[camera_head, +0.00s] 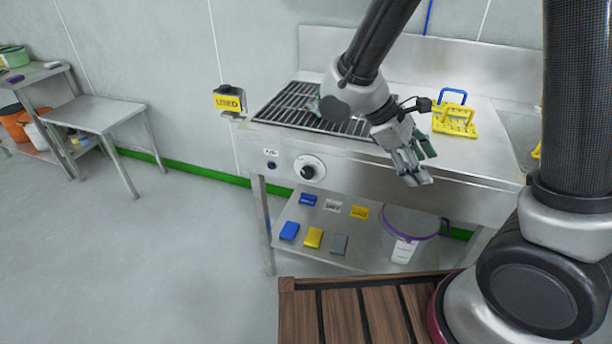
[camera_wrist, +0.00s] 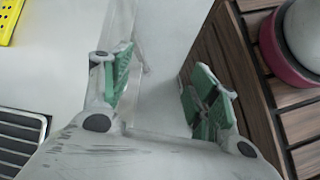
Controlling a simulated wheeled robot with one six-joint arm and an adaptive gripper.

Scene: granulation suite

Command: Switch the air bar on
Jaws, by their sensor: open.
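The steel bench (camera_head: 345,155) has a front panel with a round white dial with a dark knob (camera_head: 308,168). A small dark button (camera_head: 271,165) sits left of the dial under a small label that is hard to read. A slotted dark grille (camera_head: 320,112) lies in the bench top. My gripper (camera_head: 417,170) is above the bench's front edge, right of the dial and apart from it. In the wrist view my gripper (camera_wrist: 163,90) is open and empty, with green pads. The dial and button are not in the wrist view.
A yellow "USED" box (camera_head: 229,101) hangs at the bench's left end. A side table (camera_head: 100,113) stands left; floor between is clear.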

